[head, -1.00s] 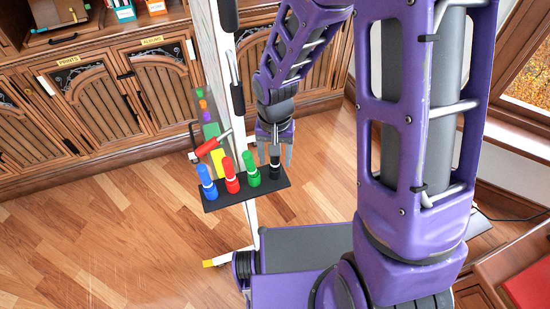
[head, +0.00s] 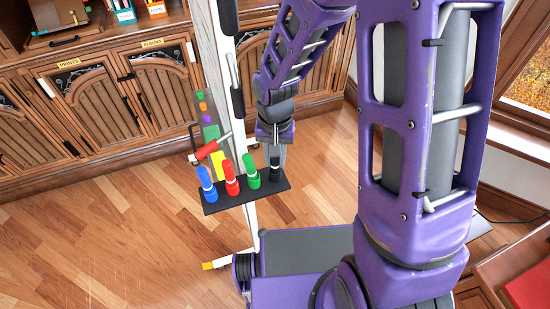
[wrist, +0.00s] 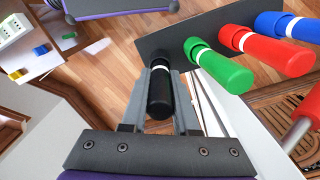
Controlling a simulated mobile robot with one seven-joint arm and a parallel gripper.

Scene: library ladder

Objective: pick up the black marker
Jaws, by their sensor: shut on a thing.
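The black marker (head: 275,172) stands upright at the right end of a small black tray (head: 240,197). My gripper (head: 272,155) has come down over it from above and is shut on its upper part. In the wrist view the black marker (wrist: 160,92) lies between the two grey fingers, with a white band near its lower part. Its lower end is still at the tray (wrist: 195,35). The fingers partly hide the marker in the head view.
A green marker (head: 253,178), a red marker (head: 231,183) and a blue marker (head: 207,190) stand in the same tray to the left. A red-handled tool (head: 207,149) and the white board frame (head: 229,60) are close by. Wooden cabinets (head: 100,100) stand behind.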

